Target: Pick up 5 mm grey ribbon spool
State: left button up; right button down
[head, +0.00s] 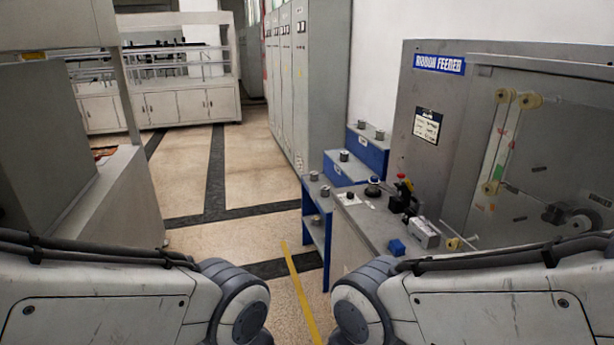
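Several small grey spool-like pieces stand on a blue stepped rack (334,171) right of centre. One grey piece (344,156) is on the middle step, and another (380,135) is on the top step. More sit on the lower step, including one grey piece (325,191). They are too small to tell which is the 5 mm ribbon spool; no width marking is readable. Both my arms show at the bottom, but neither gripper is in view.
Grey cabinets (320,70) line the back. Open floor (250,185) lies ahead, between a left machine and the rack.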

aim_at(316, 220)
jog(key=u, duration=0.25)
jog(key=i, duration=3.2)
jog(key=z, duration=0.75)
